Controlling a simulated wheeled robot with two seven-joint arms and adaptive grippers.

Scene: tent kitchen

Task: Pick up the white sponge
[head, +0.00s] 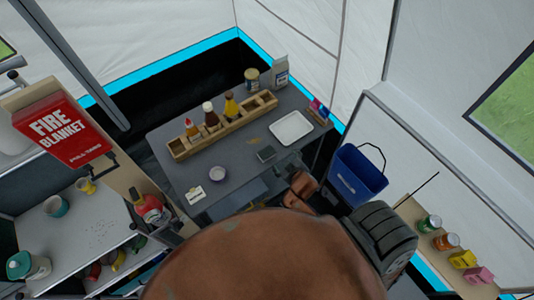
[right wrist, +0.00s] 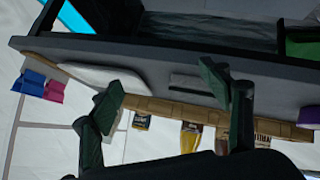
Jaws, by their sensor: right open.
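No thing is plainly a white sponge. A white, flat, rounded rectangular piece (head: 291,128), like a tray or dish, lies on the right part of the grey table (head: 240,150). It also shows in the right wrist view (right wrist: 82,76), partly behind a finger. A small dark grey block (head: 266,154) lies just left of it; in the right wrist view a grey block (right wrist: 188,83) sits between the fingers' directions. My right gripper (right wrist: 160,86) is open and empty, at the table's near right side; my brown arm hides part of it in the head view. My left gripper is out of view.
A wooden rack (head: 221,126) with several bottles runs along the table's back. A blue bucket (head: 355,178) stands to the right. A jar (head: 252,78) and carton (head: 281,73) stand behind.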

